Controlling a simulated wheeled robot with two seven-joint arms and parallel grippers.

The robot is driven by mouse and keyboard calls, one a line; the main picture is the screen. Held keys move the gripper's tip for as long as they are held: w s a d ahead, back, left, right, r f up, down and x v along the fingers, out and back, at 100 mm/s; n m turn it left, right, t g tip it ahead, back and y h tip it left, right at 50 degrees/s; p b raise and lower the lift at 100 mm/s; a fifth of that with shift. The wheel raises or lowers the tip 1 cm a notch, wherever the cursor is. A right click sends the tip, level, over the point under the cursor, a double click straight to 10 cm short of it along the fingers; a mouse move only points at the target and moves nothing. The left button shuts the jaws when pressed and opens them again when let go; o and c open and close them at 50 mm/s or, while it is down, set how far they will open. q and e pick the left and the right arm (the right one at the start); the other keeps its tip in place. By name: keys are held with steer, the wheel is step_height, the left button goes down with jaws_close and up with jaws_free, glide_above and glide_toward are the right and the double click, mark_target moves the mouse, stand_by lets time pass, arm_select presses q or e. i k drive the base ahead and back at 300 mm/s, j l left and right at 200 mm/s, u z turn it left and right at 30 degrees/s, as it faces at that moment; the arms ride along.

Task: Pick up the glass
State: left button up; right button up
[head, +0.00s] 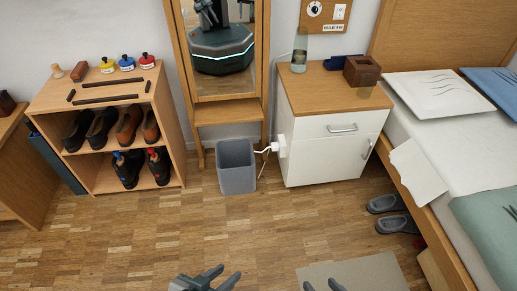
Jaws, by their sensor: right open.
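A tall, pale green see-through glass vessel (299,52) stands upright at the back left of the white nightstand's wooden top (318,98). It is the only glass-like thing that I can make out, and I cannot tell if it is one piece or a bottle with a cup on it. My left gripper (226,276) is at the bottom edge, its fingers apart and empty. My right gripper (322,285) is at the bottom edge further right, mostly cut off, open and empty. Both are far from the vessel.
A brown box (362,71) and a dark blue item (342,62) share the nightstand top. The drawer (330,126) is shut. A grey bin (236,168) and plug stand left of it, the bed (440,130) right. Slippers (386,203) and a mat (360,275) lie on otherwise open floor.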

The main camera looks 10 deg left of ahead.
mark_target(366, 87)
steer(key=i+l, duration=0.15)
steer(key=i, duration=0.55)
steer(key=i+l, duration=0.15)
steer(key=i, duration=0.55)
steer(key=z, duration=1.7)
